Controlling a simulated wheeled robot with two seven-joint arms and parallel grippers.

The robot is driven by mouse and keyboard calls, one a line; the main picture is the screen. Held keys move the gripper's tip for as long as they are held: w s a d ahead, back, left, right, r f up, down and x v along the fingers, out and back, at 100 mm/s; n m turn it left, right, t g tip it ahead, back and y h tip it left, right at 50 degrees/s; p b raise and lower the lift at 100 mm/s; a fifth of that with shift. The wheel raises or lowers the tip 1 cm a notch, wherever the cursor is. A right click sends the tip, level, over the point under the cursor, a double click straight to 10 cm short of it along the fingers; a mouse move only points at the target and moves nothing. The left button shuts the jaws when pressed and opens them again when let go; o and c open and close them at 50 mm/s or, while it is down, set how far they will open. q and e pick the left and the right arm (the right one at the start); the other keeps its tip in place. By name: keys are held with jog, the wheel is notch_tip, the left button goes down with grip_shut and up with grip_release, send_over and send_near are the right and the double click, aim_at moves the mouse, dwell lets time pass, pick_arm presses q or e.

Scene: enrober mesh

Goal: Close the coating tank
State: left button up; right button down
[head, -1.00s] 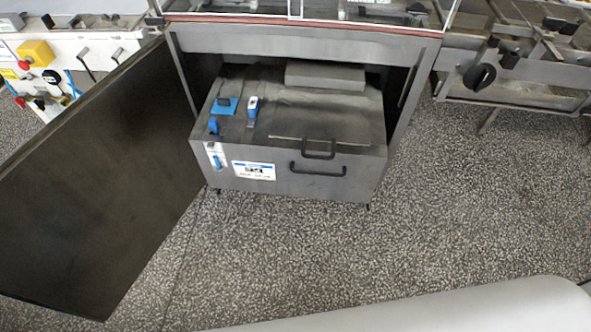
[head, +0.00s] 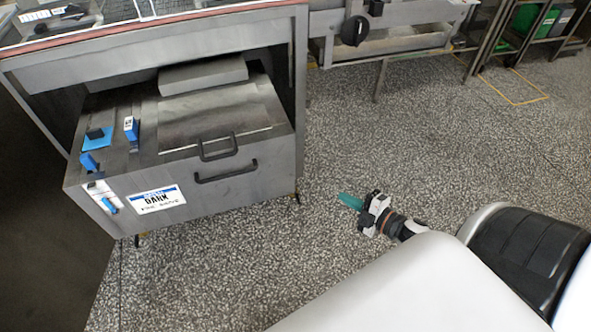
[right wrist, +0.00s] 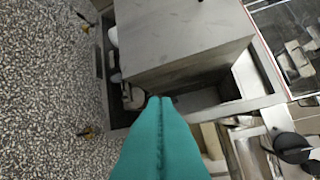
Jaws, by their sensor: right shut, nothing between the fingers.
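The coating tank (head: 240,185) is a grey metal box with a label reading DARK on its front. It juts out from under the machine frame (head: 150,48). A flat panel (head: 215,115) with a dark handle (head: 219,147) lies on its top, and a second bar handle (head: 226,172) is on its front face. My right gripper (head: 350,202) is shut and empty, to the right of the tank and apart from it. In the right wrist view its teal fingers (right wrist: 160,105) are pressed together, before a grey box-like body. My left gripper is not in view.
A dark open door panel (head: 35,200) stands at the left. Blue-handled fittings (head: 131,130) sit on the tank's left top. Another machine (head: 400,35) stands behind at the right. Speckled floor (head: 330,140) is clear right of the tank.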

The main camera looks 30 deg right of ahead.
jog(key=a+r+n+y+b, duration=0.2)
jog(key=a+r+n+y, duration=0.25)
jog(key=r+n, duration=0.35)
jog(key=m, duration=0.1)
send_near(282, 153)
jog(key=a+x, duration=0.1)
jog(key=x, duration=0.4)
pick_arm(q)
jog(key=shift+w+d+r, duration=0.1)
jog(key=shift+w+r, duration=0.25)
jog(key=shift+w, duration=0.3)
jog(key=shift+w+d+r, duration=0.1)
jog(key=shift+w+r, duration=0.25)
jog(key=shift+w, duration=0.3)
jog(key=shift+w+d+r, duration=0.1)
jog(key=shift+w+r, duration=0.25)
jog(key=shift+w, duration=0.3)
pick_arm(e)
jog(key=shift+w+d+f+y, duration=0.25)
jog(key=shift+w+d+y, duration=0.1)
